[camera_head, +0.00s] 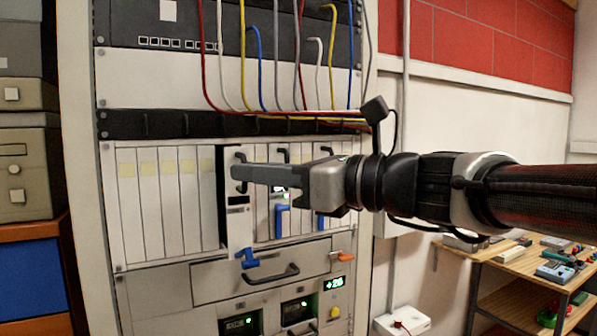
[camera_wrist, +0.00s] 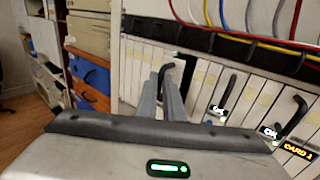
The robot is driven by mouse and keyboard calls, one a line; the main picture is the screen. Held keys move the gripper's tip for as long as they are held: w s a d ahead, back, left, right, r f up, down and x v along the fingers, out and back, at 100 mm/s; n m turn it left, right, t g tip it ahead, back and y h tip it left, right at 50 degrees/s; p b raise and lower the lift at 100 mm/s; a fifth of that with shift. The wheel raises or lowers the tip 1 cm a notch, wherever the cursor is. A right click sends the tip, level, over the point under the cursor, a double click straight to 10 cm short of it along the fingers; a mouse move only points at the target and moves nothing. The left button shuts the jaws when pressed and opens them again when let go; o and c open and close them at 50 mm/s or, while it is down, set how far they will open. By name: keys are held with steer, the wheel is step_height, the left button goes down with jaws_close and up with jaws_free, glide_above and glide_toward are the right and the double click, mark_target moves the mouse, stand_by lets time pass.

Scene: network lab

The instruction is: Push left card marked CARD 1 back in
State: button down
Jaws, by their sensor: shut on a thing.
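The left card (camera_head: 239,225) is a tall white module with a black handle (camera_head: 241,160), a small dark display and a blue lever (camera_head: 248,258) at its foot. It stands out from the row of cards in the rack. My gripper (camera_head: 238,173) is shut on this handle; the wrist view shows the fingers (camera_wrist: 162,92) on either side of it. The card's label is hidden by my gripper in the wrist view and unreadable in the head view. A yellow CARD 1 label (camera_wrist: 298,150) is readable at the right of the wrist view.
Two other cards with black handles and blue levers (camera_head: 282,221) (camera_head: 320,222) sit to the right. Plain white blanks (camera_head: 160,210) fill the left. Cables hang above (camera_head: 277,60). A drawer (camera_head: 215,285) with a black handle lies below. A wooden shelf (camera_head: 500,255) stands far right.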

stand_by(0.8)
steer(key=w+a, duration=0.1)
steer(key=w, duration=0.1)
steer(key=w+a, duration=0.1)
steer(key=w, duration=0.1)
steer(key=shift+a, duration=0.2)
steer(key=c, duration=1.9)
jaws_free()
steer(key=v, duration=1.7)
steer(key=shift+s+d+b, duration=0.2)
steer(key=shift+b, duration=0.15)
steer(key=shift+r, duration=0.1)
